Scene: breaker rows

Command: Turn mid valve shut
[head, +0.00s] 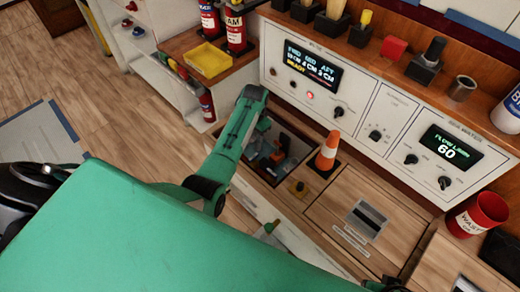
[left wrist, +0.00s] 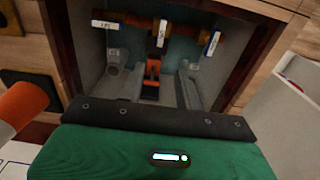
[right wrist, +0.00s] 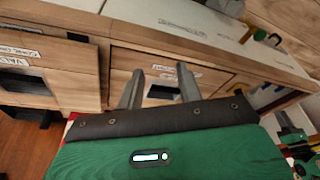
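The mid valve's red-orange handle (left wrist: 152,70) is in an open recess in the counter, below the middle one of three white tags on a copper-coloured pipe (left wrist: 135,20). My left gripper (left wrist: 150,78) reaches into the recess from above. Its two grey fingers stand apart, one on each side of the handle; I cannot tell whether they touch it. In the head view, my green left arm hides part of the recess (head: 285,150). My right gripper (right wrist: 158,88) is open and empty, facing a wooden drawer front (right wrist: 215,82).
An orange and white cone (head: 328,152) stands by the recess's right edge. A control panel with a lit display (head: 312,66) rises behind. A yellow tray (head: 208,60) is on the left shelf.

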